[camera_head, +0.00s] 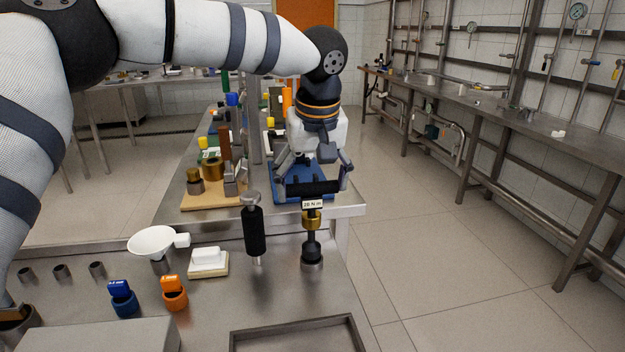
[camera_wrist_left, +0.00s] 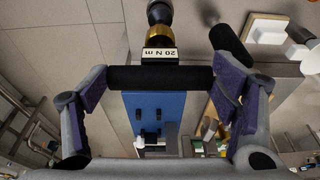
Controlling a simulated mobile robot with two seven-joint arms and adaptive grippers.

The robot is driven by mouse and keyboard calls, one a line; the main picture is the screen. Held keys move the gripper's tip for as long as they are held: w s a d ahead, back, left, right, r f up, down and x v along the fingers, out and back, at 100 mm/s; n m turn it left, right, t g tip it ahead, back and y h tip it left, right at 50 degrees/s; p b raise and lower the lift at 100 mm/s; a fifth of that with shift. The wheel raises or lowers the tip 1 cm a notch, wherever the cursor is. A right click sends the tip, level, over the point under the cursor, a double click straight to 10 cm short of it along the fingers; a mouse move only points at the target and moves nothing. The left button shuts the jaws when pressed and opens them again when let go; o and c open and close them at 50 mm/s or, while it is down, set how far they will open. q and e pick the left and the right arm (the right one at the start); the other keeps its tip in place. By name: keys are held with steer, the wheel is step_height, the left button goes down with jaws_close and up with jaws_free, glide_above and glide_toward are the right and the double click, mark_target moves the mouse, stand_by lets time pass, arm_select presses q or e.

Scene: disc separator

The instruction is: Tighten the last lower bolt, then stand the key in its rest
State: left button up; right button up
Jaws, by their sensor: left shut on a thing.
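The key has a black crossbar, a "20 N m" label, a brass collar (camera_head: 312,219) and a dark lower end. It stands upright over the near steel bench. My left gripper (camera_head: 314,187) is shut on the ends of the crossbar, which also spans the fingers in the left wrist view (camera_wrist_left: 158,78). The key's lower end is at a short steel cup (camera_head: 312,266); I cannot tell whether it is fully seated. A blue plate (camera_head: 290,190) lies on the bench behind the gripper. No bolt can be made out clearly. My right gripper is not in view.
A black-handled tool (camera_head: 254,231) stands left of the key. A shallow tray (camera_head: 238,338) lies in front. Floor is clear to the right.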

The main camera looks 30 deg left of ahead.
arm_select(q)
steer(key=shift+f, duration=0.65)
steer(key=shift+f, duration=0.75)
steer(key=o, duration=1.9)
steer(key=w+v, duration=0.1)
steer(key=v, duration=1.4)
steer(key=shift+a+r, duration=0.25)
steer(key=shift+r, duration=0.3)
steer(key=shift+s, duration=0.15)
